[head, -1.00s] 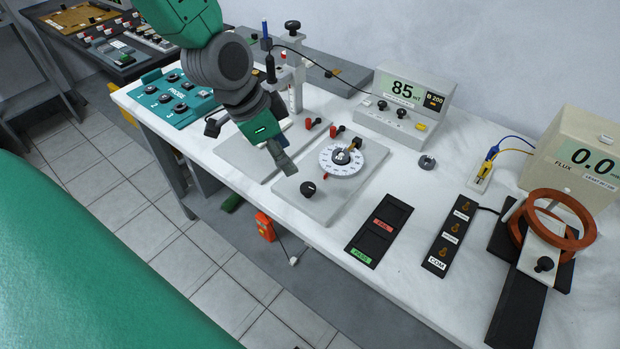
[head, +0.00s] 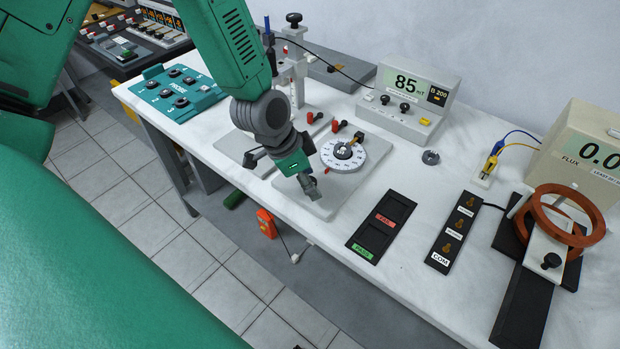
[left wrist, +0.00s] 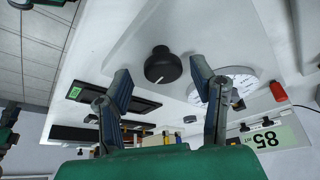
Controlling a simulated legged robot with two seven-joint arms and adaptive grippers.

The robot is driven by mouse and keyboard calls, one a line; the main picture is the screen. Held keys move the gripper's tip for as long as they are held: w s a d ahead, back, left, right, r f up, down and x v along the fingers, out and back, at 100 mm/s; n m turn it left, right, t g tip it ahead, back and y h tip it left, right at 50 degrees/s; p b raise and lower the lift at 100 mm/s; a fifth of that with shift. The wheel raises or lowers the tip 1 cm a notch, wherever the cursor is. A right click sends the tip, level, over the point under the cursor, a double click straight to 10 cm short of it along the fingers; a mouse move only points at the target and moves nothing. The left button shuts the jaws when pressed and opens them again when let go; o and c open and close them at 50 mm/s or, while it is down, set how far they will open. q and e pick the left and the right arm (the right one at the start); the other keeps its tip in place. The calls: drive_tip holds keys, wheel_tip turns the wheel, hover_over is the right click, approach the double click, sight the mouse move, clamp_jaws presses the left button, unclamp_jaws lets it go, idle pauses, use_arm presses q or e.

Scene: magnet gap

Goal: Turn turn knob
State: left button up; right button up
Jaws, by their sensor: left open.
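The turn knob is a round black knob with a white pointer line; it shows in the left wrist view (left wrist: 162,66) on a pale grey plate (head: 325,205). In the head view my left gripper (head: 309,186) hides the knob. My left gripper, seen in the left wrist view (left wrist: 160,76), is open, with one finger on each side of the knob in the picture. The knob appears beyond the fingertips, and I see no contact. A white graduated dial (head: 336,164) with a dark centre sits beside it on the same plate. My right gripper is not in view.
A meter reading 85 (head: 408,100) stands behind the plate. A stand with a clamp (head: 297,75) is close to my left arm. A teal probe box (head: 178,95) lies left. A black FAIL/PASS tray (head: 382,228) lies right of the plate, near the table's front edge.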

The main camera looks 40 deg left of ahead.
use_arm(q)
drive_tip(key=c, duration=0.6)
drive_tip(key=shift+a+f, duration=0.1)
drive_tip(key=shift+a, duration=0.15)
drive_tip(key=c, duration=0.5)
drive_tip(key=shift+a, duration=0.1)
drive_tip(key=shift+c, duration=0.2)
drive_tip(key=shift+s+n+y+p, duration=0.2)
drive_tip(key=shift+n+y+p, duration=0.1)
drive_tip(key=shift+n+p, duration=0.6)
drive_tip(key=shift+n+t+y, duration=0.3)
drive_tip(key=shift+n, duration=0.6)
drive_tip(key=shift+f, duration=0.1)
drive_tip(key=o, duration=1.1)
drive_tip(key=shift+o, duration=0.2)
